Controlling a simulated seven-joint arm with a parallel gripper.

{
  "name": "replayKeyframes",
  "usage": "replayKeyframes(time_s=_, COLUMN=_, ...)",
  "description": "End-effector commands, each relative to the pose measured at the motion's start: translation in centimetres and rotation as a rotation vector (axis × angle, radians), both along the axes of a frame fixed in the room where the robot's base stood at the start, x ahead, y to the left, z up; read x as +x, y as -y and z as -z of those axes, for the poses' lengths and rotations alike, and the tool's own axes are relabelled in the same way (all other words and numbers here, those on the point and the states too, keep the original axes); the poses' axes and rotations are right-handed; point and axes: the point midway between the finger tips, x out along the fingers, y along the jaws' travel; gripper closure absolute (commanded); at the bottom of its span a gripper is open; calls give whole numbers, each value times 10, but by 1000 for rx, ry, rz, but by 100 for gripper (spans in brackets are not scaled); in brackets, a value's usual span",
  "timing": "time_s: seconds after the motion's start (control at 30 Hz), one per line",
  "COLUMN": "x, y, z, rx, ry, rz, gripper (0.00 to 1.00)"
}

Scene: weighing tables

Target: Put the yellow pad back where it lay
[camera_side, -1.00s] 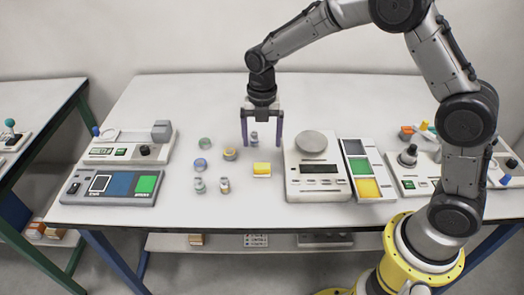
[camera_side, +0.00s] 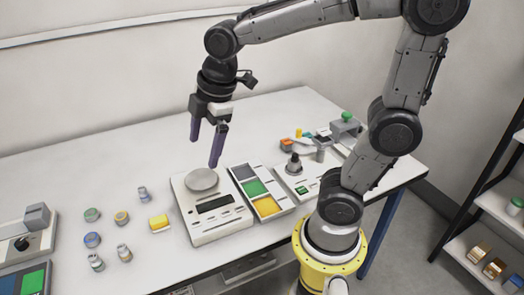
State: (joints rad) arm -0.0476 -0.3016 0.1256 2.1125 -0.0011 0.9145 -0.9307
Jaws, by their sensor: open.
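The yellow pad (camera_side: 158,223) is a small yellow block lying on the white table, left of the weighing scale (camera_side: 222,222). Nothing touches it. My gripper (camera_side: 204,152) is up in the air over the back of the scale, to the right of and above the pad. Its two purple fingers are apart, with nothing seen between them. The scale's round grey pan (camera_side: 201,180) is bare. Right of the scale is a panel with grey, green and yellow fields (camera_side: 267,206).
Several small jars, such as a green-topped one (camera_side: 92,214) and a blue-topped one (camera_side: 92,240), stand left of the pad. A small vial (camera_side: 143,194) stands behind it. A device with a dark knob (camera_side: 293,165) is at the right. The table's back left is clear.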

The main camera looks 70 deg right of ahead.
Motion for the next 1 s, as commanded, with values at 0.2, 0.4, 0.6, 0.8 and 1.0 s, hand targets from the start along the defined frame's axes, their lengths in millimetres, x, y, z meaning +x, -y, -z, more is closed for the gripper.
replayKeyframes(time_s=0.2, x=-75, y=10, z=-8, rx=187, ry=115, rz=526, gripper=9)
replayKeyframes(time_s=0.4, x=-113, y=13, z=0, rx=322, ry=169, rz=825, gripper=9)
replayKeyframes(time_s=0.6, x=-122, y=13, z=4, rx=363, ry=179, rz=913, gripper=9)
replayKeyframes(time_s=0.8, x=-122, y=13, z=3, rx=363, ry=179, rz=912, gripper=9)
replayKeyframes(time_s=1.0, x=-121, y=13, z=3, rx=363, ry=179, rz=911, gripper=9)
